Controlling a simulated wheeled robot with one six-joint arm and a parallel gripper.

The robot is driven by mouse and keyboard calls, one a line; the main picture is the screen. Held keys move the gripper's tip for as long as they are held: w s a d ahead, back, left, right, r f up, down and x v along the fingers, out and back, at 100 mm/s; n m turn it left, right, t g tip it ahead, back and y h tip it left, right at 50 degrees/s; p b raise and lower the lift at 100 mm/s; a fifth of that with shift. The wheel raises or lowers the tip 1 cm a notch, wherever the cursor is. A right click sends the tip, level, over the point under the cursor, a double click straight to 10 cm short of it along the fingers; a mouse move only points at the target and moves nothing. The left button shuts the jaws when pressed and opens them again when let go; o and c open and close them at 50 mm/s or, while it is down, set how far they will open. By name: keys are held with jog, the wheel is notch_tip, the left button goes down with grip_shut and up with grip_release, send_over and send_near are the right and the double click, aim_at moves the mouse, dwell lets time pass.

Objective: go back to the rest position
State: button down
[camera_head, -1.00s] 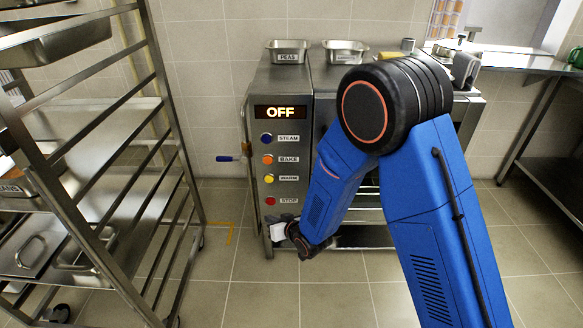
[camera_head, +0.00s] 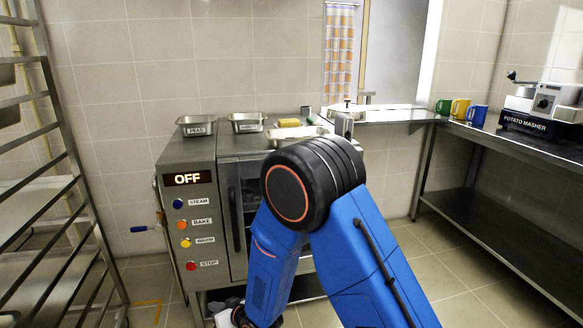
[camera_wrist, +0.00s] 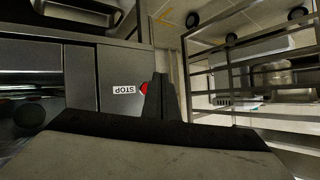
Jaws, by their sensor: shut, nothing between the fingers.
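My gripper (camera_wrist: 158,98) shows in the wrist view as a dark narrow shape, its fingers together with nothing between them. In that view the red STOP button (camera_wrist: 144,88) of the oven panel is partly hidden behind it, and the STOP label stands upside down. I cannot tell the gap between gripper and panel. In the head view my arm is folded, with the elbow high in front of the oven (camera_head: 232,205). Its wrist end is low at the bottom edge, so the gripper is mostly out of that view. The oven display (camera_head: 187,178) reads OFF.
A steel rack (camera_head: 62,165) stands at the left. Steel pans (camera_head: 247,122) sit on the oven. A counter (camera_head: 540,143) along the right holds mugs (camera_head: 460,108) and a potato masher (camera_head: 545,107). Open floor (camera_head: 445,265) lies between the oven and this counter.

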jog(key=w+d+r+m+h, duration=0.1)
jog(key=w+d+r+h, duration=0.1)
jog(key=d+r, duration=0.5)
jog(key=w+d+r+m+h, duration=0.1)
jog(key=w+d+r, duration=0.2)
jog(key=d+r, duration=0.45)
jog(key=s+d+r+m+h, duration=0.15)
jog(key=d+r, duration=0.25)
jog(key=d, duration=0.4)
jog(key=s+d+r+h, duration=0.2)
jog(key=d+r, duration=0.1)
jog(key=d, duration=0.6)
jog(key=s+d+r+m+h, duration=0.1)
jog(key=s+d+r, duration=0.45)
jog(key=d, duration=0.35)
jog(key=s+d+r+m+g+h, duration=0.1)
jog(key=s+d, duration=0.5)
jog(key=s, duration=0.6)
jog(key=s+d+r+m+g+h, duration=0.1)
jog(key=s+d+r+m+g, duration=0.1)
jog(key=s+d, duration=0.5)
jog(key=s, duration=0.5)
jog(key=shift+d+r, duration=0.15)
jog(key=c, duration=2.4)
grip_release()
jog(key=shift+c, duration=0.2)
